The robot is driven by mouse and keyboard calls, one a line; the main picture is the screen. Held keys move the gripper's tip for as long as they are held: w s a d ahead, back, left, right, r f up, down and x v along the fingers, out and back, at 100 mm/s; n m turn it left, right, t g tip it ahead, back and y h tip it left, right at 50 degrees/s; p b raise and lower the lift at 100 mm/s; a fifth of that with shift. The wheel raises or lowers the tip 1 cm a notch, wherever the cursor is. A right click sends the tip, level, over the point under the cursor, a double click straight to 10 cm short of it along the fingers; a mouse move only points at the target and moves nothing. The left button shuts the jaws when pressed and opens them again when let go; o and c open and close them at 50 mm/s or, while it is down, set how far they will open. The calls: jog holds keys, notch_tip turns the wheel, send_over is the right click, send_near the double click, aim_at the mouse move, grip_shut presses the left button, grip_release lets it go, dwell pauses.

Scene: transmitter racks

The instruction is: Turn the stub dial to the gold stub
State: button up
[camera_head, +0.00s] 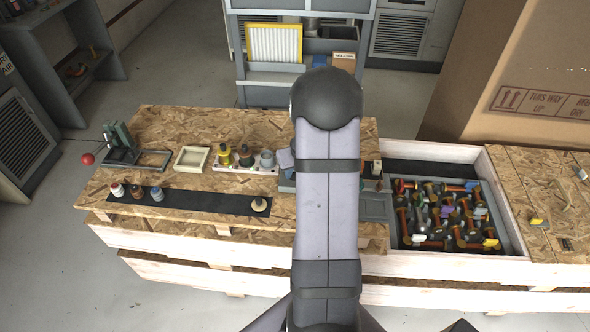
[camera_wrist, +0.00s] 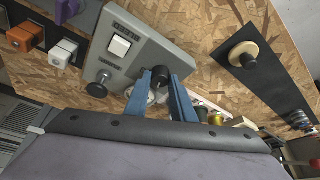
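In the wrist view, a grey panel (camera_wrist: 150,48) carries a white rocker switch (camera_wrist: 119,47), a round metal knob (camera_wrist: 97,88) and a black knob (camera_wrist: 162,76) near its lower right edge, possibly the stub dial. My gripper (camera_wrist: 160,79) has its two blue fingers on either side of the black knob. Whether they press on it is unclear. A pale disc shows between the fingers. In the head view my arm hides the gripper and most of the panel.
A black strip (camera_head: 205,201) on the wooden bench holds a beige knob (camera_head: 260,205) and several small bottles. A bin (camera_head: 508,233) of mixed parts stands right of my arm. A red-balled lever press (camera_head: 122,145) stands far left.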

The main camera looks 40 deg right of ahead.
jog(key=o, duration=0.4)
jog(key=d+v, duration=0.1)
jog(key=v, duration=0.6)
jog(key=shift+a+r, duration=0.2)
jog(key=shift+a, duration=0.3)
